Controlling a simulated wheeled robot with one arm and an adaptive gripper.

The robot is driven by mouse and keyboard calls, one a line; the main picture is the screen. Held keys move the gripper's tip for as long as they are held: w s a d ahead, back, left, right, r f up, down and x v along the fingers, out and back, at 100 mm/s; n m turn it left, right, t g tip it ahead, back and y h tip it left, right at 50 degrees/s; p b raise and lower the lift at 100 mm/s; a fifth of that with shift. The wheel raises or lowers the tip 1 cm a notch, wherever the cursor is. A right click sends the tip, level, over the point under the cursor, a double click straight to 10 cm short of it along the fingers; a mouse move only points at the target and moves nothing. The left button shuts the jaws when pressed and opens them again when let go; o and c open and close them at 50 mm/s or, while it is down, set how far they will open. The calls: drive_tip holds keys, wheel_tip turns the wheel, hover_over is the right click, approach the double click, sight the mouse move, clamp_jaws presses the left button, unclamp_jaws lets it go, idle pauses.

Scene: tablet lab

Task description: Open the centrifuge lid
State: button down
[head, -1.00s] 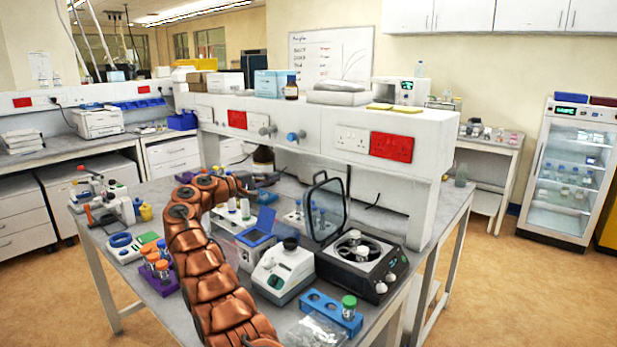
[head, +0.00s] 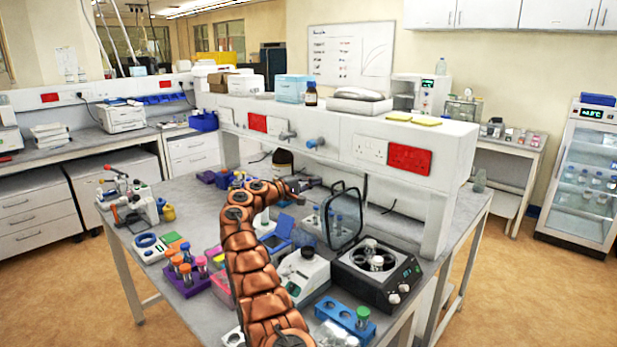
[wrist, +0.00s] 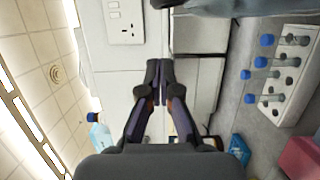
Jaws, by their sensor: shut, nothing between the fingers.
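The centrifuge (head: 404,276) is a black-topped box with knobs on its front, standing on the bench right of my arm. Its round rotor well is uncovered and holds white-capped parts. Its clear, dark-framed lid (head: 343,238) stands raised, nearly upright, at the left side of the body. My gripper (head: 317,183) is just left of the lid's upper edge; whether it touches cannot be told. In the wrist view my gripper (wrist: 160,70) shows its dark fingertips together, with nothing between them.
A rack of blue-capped tubes (wrist: 278,75) is near the lid. A white device (head: 303,277) stands left of the centrifuge and a blue rack (head: 340,313) in front. The white shelf unit (head: 440,165) with sockets rises behind.

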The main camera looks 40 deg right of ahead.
drive_tip(key=shift+s+d+f+b, duration=0.2)
drive_tip(key=shift+s+d+b, duration=0.15)
drive_tip(key=shift+d+b, duration=0.3)
drive_tip(key=shift+s+b, duration=0.2)
drive_tip(key=shift+b, duration=0.55)
drive_tip(key=shift+s+d+r+b, duration=0.15)
drive_tip(key=shift+s+b, duration=1.35)
drive_tip(key=shift+b, duration=1.65)
